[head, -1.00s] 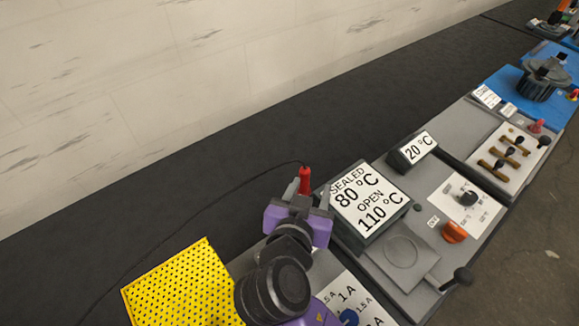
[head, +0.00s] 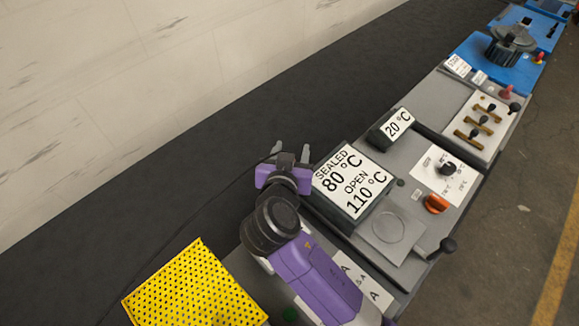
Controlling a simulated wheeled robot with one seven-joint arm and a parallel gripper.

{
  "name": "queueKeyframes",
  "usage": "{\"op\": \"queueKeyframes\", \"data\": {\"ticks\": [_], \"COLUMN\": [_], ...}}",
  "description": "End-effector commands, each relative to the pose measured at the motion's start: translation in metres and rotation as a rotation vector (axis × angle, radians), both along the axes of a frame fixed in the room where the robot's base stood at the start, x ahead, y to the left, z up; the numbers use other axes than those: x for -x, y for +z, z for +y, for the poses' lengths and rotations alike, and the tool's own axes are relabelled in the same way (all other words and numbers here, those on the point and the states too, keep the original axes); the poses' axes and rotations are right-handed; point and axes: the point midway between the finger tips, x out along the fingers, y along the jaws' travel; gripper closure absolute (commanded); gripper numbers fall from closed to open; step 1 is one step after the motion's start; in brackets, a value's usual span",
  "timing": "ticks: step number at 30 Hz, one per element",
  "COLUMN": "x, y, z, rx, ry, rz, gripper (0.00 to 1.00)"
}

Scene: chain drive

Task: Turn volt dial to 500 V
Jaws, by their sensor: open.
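No dial marked in volts can be made out. A black round knob (head: 447,169) sits on a white plate (head: 462,186) with small markings that seem to be in °C. A white scale plate with "A" marks (head: 350,281) lies at the bottom centre, mostly covered by my purple arm; its knob is hidden. My gripper (head: 291,150) is open, its two grey fingers apart with nothing seen between them. It is above the dark floor, to the left of the "SEALED 80 °C OPEN 110 °C" sign.
The SEALED/OPEN sign (head: 352,182) and the 20 °C sign (head: 398,123) stand up from the grey bench. A yellow perforated panel (head: 195,288) is at lower left. A thin cable (head: 190,218) crosses the dark floor.

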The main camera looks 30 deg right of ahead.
Motion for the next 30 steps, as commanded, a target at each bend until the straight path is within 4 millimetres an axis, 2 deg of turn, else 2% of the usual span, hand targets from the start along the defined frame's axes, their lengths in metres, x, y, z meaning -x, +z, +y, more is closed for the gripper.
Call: {"op": "queueKeyframes", "data": {"ticks": [5, 8, 13, 24, 30], "x": [0.0, 0.0, 0.0, 0.0, -0.001], "y": [0.0, 0.0, 0.0, 0.001, 0.014], "z": [0.0, 0.0, 0.0, 0.0, 0.0], "rx": [0.0, 0.0, 0.0, 0.0, -0.002], "ry": [0.0, 0.0, 0.001, 0.001, -0.001], "rz": [0.0, 0.0, 0.0, -0.002, -0.004], "gripper": [0.52, 0.68, 1.0, 1.0, 1.0]}}
